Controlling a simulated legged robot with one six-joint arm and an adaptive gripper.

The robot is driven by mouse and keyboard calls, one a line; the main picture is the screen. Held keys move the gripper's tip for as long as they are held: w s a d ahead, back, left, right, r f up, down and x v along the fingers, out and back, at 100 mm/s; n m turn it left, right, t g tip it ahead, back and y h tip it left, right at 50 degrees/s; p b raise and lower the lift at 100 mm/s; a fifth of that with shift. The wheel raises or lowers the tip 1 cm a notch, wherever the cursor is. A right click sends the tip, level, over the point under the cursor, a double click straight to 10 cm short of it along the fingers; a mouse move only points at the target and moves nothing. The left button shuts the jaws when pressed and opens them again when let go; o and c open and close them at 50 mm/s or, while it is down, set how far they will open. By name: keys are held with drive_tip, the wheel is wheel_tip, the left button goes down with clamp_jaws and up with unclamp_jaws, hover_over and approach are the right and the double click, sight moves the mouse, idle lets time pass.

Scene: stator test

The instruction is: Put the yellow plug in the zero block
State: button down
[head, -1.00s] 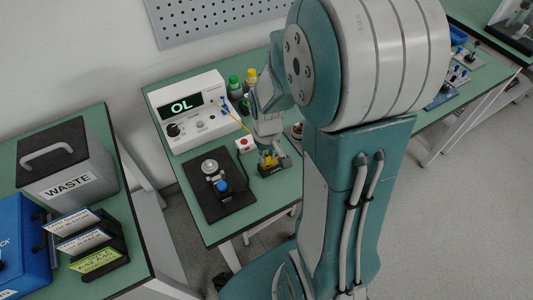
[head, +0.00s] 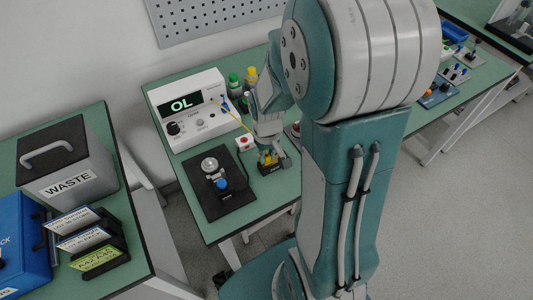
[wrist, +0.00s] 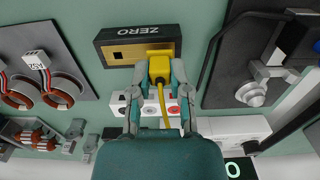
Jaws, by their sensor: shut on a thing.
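The zero block (wrist: 113,42) is a dark block with a gold face and the word ZERO, at the top of the wrist view. It also shows on the bench in the head view (head: 276,168). My gripper (wrist: 160,78) is shut on the yellow plug (wrist: 159,70), with a finger on each side. The plug is at the right part of the gold face and overlaps it. How deep it sits there I cannot tell. A dark slot at the left of the face is empty. My gripper (head: 271,153) is right over the block in the head view.
A white meter (head: 190,110) reading OL stands behind, with a yellow lead. A red-button box (head: 245,143) and a black plate with a metal fixture (head: 220,200) lie left of the block. Green and yellow-capped bottles (head: 235,82) stand behind the gripper.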

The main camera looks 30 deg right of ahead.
drive_tip(key=shift+f, duration=0.45)
idle(0.3)
drive_tip(key=c, duration=0.5)
unclamp_jaws()
wheel_tip(320, 180, up, 12)
idle(0.8)
